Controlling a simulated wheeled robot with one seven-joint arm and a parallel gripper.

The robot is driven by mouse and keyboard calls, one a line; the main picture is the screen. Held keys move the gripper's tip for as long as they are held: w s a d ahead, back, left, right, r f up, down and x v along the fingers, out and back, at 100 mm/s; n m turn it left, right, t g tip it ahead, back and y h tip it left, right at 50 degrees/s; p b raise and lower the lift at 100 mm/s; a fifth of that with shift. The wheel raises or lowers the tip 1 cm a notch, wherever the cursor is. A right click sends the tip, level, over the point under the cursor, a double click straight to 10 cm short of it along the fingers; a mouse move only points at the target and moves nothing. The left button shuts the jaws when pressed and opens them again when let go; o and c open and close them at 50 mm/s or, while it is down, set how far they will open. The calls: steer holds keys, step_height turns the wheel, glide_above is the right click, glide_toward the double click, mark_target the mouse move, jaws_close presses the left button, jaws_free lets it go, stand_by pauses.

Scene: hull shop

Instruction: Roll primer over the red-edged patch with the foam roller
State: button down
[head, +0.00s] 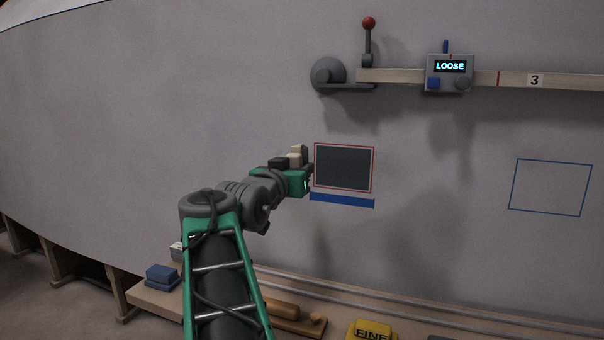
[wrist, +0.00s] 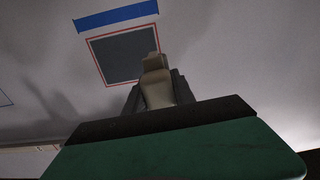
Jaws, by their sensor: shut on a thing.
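The red-edged patch (head: 344,168) is a dark grey rectangle on the pale hull wall, with a blue strip (head: 342,201) just under it. It also shows in the wrist view (wrist: 117,55), with the strip above it. My gripper (head: 306,168) is at the patch's left edge in the head view. It is shut on a pale beige thing (wrist: 156,88) that sits between its dark fingers and overlaps the patch's lower right in the wrist view. I cannot tell whether this is the foam roller, or whether it touches the wall.
A rail (head: 390,76) above carries a suction cup (head: 327,74), a red-knobbed lever (head: 368,40) and a box reading LOOSE (head: 449,68). A blue-outlined empty rectangle (head: 550,187) is at right. The low bench (head: 150,297) holds a blue block (head: 162,275), a brown wooden tool (head: 282,311) and a yellow block (head: 372,330).

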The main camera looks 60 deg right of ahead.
steer(key=shift+s+a, duration=0.2)
steer(key=shift+a, duration=0.75)
steer(key=shift+s+a, duration=0.15)
steer(key=shift+a, duration=0.85)
steer(key=shift+s+a, duration=0.15)
steer(key=shift+a, duration=0.8)
